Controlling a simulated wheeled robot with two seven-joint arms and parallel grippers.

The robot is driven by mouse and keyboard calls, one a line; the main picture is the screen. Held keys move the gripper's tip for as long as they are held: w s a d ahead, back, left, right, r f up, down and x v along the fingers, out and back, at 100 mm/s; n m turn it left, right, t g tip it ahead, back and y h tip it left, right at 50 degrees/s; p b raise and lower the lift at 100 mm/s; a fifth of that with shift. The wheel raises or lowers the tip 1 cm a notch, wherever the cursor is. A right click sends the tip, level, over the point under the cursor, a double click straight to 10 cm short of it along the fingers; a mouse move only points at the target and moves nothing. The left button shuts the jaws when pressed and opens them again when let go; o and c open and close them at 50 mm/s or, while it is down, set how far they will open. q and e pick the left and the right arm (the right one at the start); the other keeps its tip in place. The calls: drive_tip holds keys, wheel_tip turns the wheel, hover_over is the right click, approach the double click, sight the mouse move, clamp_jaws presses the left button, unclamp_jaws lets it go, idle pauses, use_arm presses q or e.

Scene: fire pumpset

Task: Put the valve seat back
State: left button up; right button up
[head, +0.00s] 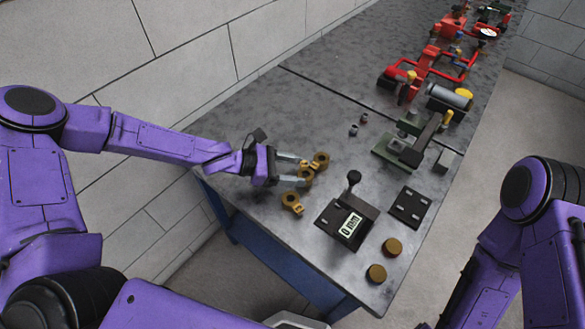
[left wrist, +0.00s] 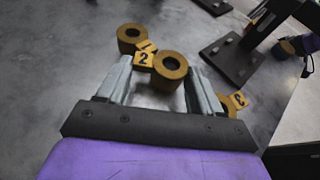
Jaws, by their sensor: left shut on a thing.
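Three brass ring-shaped valve seats with numbered yellow tags lie near the table's left edge. Seat 1 (head: 320,159) is the farthest and shows in the left wrist view (left wrist: 129,38). Seat 2 (head: 306,177) is in the middle, and its ring (left wrist: 171,66) and tag show between my fingers. Seat 3 (head: 291,202) is nearest; its tag (left wrist: 238,100) shows beside my right-hand finger. My left gripper (head: 301,171) is shut on seat 2, low at the tabletop. I cannot tell whether seat 2 touches the table. My right gripper is not in view.
The far-left tabletop is clear.

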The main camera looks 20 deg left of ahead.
use_arm(q)
drive_tip(key=shift+f+b, duration=0.5)
drive_tip(key=shift+b, duration=0.05)
drive_tip(key=o, duration=1.4)
drive_tip(key=shift+o, duration=0.2)
